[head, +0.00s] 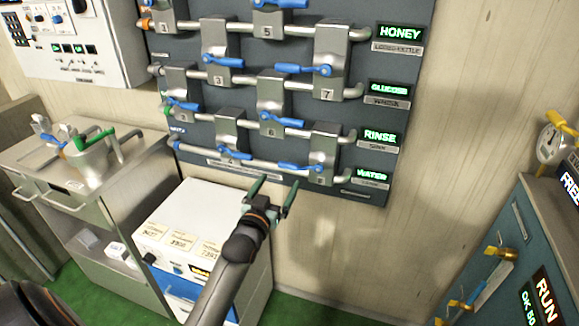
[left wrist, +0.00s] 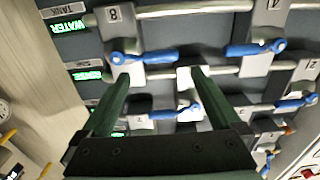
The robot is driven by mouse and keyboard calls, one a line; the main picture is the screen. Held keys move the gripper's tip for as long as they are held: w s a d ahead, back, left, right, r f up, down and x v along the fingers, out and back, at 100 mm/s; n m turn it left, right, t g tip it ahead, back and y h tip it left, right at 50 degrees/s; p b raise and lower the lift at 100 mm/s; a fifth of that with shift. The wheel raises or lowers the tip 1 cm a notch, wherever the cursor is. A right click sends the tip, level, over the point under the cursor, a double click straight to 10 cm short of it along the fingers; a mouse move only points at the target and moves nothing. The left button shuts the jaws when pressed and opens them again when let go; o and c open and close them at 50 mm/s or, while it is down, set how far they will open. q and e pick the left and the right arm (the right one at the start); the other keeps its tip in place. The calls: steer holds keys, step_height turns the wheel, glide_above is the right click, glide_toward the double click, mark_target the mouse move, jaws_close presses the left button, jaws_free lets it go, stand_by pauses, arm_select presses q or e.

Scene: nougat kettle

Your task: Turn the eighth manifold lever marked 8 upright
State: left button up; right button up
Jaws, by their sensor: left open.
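The lever marked 8 (head: 298,166) is blue and lies roughly level, pointing left from its grey valve block (head: 323,148) at the bottom right of the manifold panel. In the left wrist view, the lever (left wrist: 150,56) shows beside the figure 8, just beyond my fingertips. My left gripper (head: 275,191) is open and empty, just below the lever in the head view. Its two green fingers also show in the left wrist view (left wrist: 158,82). They appear apart from the lever. My right gripper is not in view.
Other blue levers, such as lever 4 (head: 232,152) and lever 7 (head: 305,70), lie close by. Lit signs, including WATER (head: 373,177), line the panel's right side. A white machine (head: 190,225) stands below. The wall right of the panel is bare.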

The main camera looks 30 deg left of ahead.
mark_target(288, 167)
arm_select(q)
steer(key=x, duration=0.9)
steer(key=shift+w+b, duration=0.15)
steer(key=shift+b, duration=0.15)
steer(key=shift+c, duration=0.4)
steer(key=shift+f, duration=0.1)
jaws_close()
